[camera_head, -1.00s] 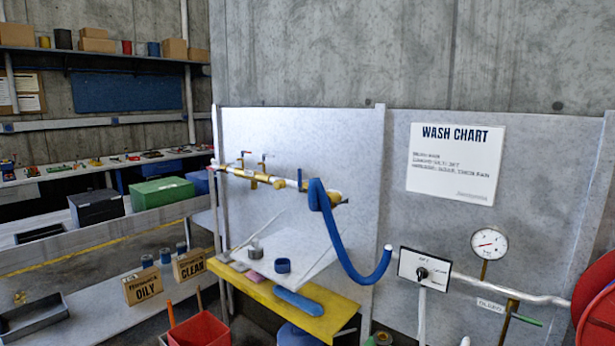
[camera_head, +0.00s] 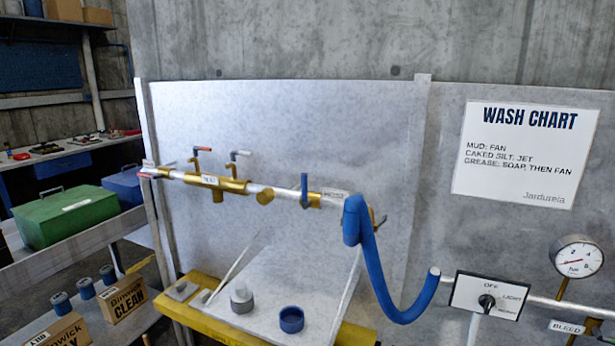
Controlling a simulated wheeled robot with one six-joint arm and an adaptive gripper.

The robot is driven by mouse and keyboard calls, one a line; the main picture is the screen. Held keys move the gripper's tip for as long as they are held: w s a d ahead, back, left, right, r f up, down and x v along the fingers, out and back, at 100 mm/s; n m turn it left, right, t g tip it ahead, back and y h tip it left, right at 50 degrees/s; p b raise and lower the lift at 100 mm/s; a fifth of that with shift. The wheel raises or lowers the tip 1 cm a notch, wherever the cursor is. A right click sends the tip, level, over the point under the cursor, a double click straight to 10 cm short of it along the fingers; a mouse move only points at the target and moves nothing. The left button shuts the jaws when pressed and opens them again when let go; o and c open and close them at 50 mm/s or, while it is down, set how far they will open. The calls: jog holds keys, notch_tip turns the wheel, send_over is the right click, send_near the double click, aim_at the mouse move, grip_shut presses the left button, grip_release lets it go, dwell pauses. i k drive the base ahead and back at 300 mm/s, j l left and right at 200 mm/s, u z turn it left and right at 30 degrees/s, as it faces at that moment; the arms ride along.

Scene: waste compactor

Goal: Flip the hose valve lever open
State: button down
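A blue lever (camera_head: 304,190) stands upright, crosswise to the silver pipe, on a brass valve (camera_head: 315,200) beside a small tag that seems to read HOSE (camera_head: 335,193). A thick blue hose (camera_head: 372,262) hangs from the pipe's right end and curves down, then up to the right. Further left on the same pipe, a red-handled lever (camera_head: 203,149) and a pale-handled lever (camera_head: 240,153) rise from brass fittings (camera_head: 218,183). My gripper is not in view, and nothing touches the blue lever.
Below the pipe, a sloped grey board (camera_head: 262,281) holds a blue ring and a grey fitting, above a yellow bench edge (camera_head: 218,324). A switch box (camera_head: 490,294) and a gauge (camera_head: 577,257) are at right. The air before the pipe looks clear.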

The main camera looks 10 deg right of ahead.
aim_at(306, 202)
jog(key=i+j+z, duration=0.1)
jog(key=j, duration=0.25)
jog(key=i+j+z, duration=0.1)
jog(key=j, duration=0.3)
jog(key=i+j+z, duration=0.1)
jog(key=i+j, duration=0.15)
jog(key=i+j+z, duration=0.1)
jog(key=j, duration=0.4)
